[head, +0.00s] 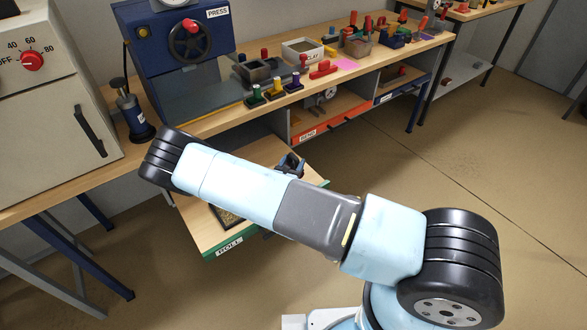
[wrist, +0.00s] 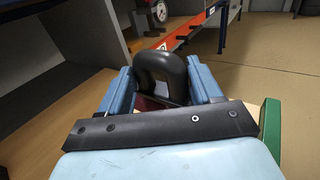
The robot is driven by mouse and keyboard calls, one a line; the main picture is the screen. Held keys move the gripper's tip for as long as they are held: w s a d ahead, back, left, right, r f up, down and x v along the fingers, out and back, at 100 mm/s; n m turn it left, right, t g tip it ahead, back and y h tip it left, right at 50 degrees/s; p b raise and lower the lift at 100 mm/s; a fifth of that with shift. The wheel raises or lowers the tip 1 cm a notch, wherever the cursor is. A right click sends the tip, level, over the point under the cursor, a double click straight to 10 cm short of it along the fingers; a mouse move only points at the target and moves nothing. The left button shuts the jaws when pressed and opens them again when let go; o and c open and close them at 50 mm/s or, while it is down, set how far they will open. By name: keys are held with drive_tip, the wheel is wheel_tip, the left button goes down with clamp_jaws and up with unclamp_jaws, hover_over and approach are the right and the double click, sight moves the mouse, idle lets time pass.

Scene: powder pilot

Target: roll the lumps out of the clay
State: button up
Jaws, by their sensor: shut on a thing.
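My gripper (wrist: 163,84) shows in the wrist view with its two blue fingers on either side of a black loop handle (wrist: 161,62). It is shut on this handle. A small dark red patch shows beneath the handle, and the rest of the held tool is hidden. In the head view my gripper (head: 291,165) is mostly behind my arm, over the pull-out wooden board marked ROLL (head: 196,227). A dark-framed flat piece (head: 228,215) lies on that board, partly covered by my arm. I cannot make out the clay or any lumps on it.
The blue PRESS machine (head: 180,45) stands on the bench behind. A box labelled CLAY (head: 303,49) and several coloured-handled tools are to its right. An orange drawer (head: 310,134) sits below the benchtop. Open floor lies to the right.

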drive_tip(key=shift+r, duration=1.75)
